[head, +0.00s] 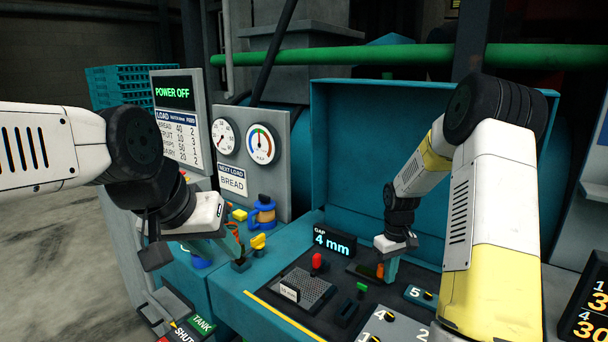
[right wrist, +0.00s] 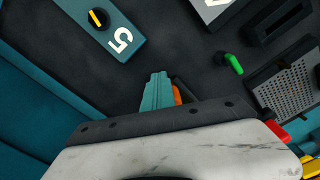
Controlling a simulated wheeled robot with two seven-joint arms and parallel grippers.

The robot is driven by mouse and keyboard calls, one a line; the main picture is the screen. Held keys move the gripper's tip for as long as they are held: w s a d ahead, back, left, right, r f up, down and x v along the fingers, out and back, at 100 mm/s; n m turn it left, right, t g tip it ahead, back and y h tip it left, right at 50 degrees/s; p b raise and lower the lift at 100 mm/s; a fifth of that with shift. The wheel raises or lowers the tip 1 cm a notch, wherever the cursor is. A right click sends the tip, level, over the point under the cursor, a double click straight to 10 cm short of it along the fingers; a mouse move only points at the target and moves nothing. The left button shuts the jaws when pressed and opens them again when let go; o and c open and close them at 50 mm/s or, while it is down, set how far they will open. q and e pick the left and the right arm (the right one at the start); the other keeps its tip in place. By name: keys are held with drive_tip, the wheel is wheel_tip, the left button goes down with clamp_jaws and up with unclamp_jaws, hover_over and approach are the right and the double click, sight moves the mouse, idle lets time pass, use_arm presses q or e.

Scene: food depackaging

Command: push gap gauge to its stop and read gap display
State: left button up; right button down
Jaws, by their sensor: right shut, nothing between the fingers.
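The gap display (head: 334,243) stands at the back left of the dark panel and reads "4 mm" under the word GAP. My right gripper (head: 388,273) points down at the panel, right of the display, with its teal fingers shut and empty. An orange piece (right wrist: 178,95) shows right beside the fingers in the right wrist view; I cannot tell whether they touch it or whether it is the gap gauge. My left gripper (head: 238,262) is low over the teal ledge left of the panel, near a small orange-red handle; its finger opening is unclear.
A green handle (head: 361,287) is near a dark slot. Numbered plates (head: 418,294) lie at the right.

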drive_tip(key=shift+s+d, duration=0.75)
drive_tip(key=shift+d, duration=0.25)
drive_tip(key=shift+s+d, duration=0.75)
drive_tip(key=shift+d, duration=0.2)
wheel_tip(320, 180, up, 7)
drive_tip(key=s+a+r+m+t, duration=0.1)
drive_tip(key=s+a+r, duration=0.3)
drive_tip(key=r, duration=0.3)
drive_tip(key=s+a+r+m+t, duration=0.1)
drive_tip(key=s+a+r+t, duration=0.2)
drive_tip(key=r, duration=0.4)
drive_tip(key=s+a+r+m+t+y, duration=0.1)
drive_tip(key=s+a+r, duration=0.1)
drive_tip(key=s, duration=0.5)
drive_tip(key=s+a+r+m+t+y, duration=0.1)
drive_tip(key=s+a+r, duration=0.2)
drive_tip(key=s+a, duration=0.2)
drive_tip(key=s, duration=0.3)
drive_tip(key=shift+r, duration=0.35)
